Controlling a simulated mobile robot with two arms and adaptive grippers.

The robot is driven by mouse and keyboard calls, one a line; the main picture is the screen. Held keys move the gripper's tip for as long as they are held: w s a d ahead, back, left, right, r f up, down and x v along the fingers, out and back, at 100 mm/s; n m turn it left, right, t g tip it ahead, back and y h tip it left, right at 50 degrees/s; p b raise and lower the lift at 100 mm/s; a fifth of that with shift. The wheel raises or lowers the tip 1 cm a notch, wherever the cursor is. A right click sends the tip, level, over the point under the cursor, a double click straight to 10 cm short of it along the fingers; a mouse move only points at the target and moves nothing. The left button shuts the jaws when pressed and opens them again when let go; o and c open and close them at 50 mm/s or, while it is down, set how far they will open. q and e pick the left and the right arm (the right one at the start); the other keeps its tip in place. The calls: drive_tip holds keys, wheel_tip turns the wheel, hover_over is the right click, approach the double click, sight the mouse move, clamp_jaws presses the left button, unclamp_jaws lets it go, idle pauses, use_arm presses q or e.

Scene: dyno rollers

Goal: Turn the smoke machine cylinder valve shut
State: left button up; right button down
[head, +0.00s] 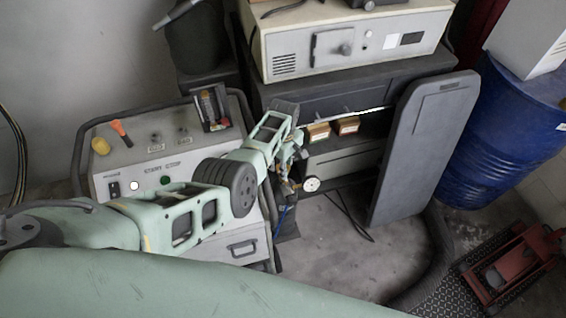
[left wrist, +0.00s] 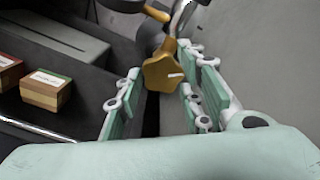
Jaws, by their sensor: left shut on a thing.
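The cylinder valve has a brass-coloured lobed knob (left wrist: 160,72) with a short white mark on its face, seen in the left wrist view. My left gripper (left wrist: 164,84) is shut on this knob, one finger at each side of it. In the head view the left arm reaches in from the left, and the left gripper (head: 287,168) is down by the cabinet, hiding the knob and most of the cylinder. A round white-faced gauge (head: 311,184) shows just right of the gripper. My right gripper is in neither view.
A grey panel (head: 420,150), a blue drum (head: 500,140) and a red jack (head: 510,268) are to the right.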

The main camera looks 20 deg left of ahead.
use_arm(q)
drive_tip(key=m, duration=0.3)
drive_tip(key=m+p, duration=0.1)
drive_tip(key=m, duration=0.2)
drive_tip(key=shift+w+d+r+m, duration=0.2)
drive_tip(key=shift+m, duration=0.1)
drive_tip(key=m, duration=0.6)
drive_tip(key=shift+s+d, duration=0.1)
drive_tip(key=shift+s, duration=0.05)
drive_tip(key=shift+m+p, duration=0.3)
drive_tip(key=shift+m, duration=0.1)
drive_tip(key=shift+f, duration=0.1)
drive_tip(key=o, duration=0.9)
drive_tip(key=shift+s, duration=0.1)
drive_tip(key=shift+o, duration=0.8)
drive_tip(key=shift+d, duration=0.1)
